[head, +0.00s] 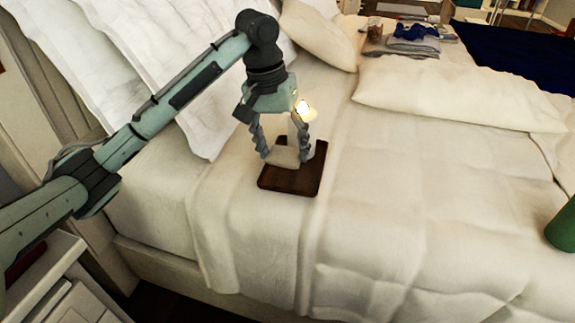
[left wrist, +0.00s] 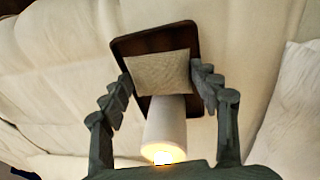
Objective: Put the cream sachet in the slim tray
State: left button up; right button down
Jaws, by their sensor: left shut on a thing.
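The cream sachet (head: 284,157) is a small pale cushion-like pouch. My left gripper (head: 285,153) is shut on it, one finger at each side, and it also shows between the fingers in the left wrist view (left wrist: 158,73). The slim tray (head: 291,183) is a dark brown rectangle lying on the bed, directly under the sachet; its far edge shows in the left wrist view (left wrist: 150,43). I cannot tell whether the sachet touches the tray. My right gripper is not in view.
A lit white candle (left wrist: 165,128) stands at the tray, close beside the sachet and between my fingers in the wrist view. Pillows (head: 455,92) lie toward the back. Folded cloths (head: 408,42) lie farther off. A green object (head: 562,228) is cut off at right. The bed's middle is clear.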

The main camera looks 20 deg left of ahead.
aim_at(287, 177)
pick_arm(q)
jog(key=shift+w+d+f, duration=0.35)
jog(key=shift+w+f, duration=0.05)
notch_tip(287, 177, down, 3)
jog(key=shift+f, duration=0.15)
jog(key=shift+f+b, duration=0.3)
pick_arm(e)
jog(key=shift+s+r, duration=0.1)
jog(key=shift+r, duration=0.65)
pick_arm(q)
jog(key=o, duration=0.7)
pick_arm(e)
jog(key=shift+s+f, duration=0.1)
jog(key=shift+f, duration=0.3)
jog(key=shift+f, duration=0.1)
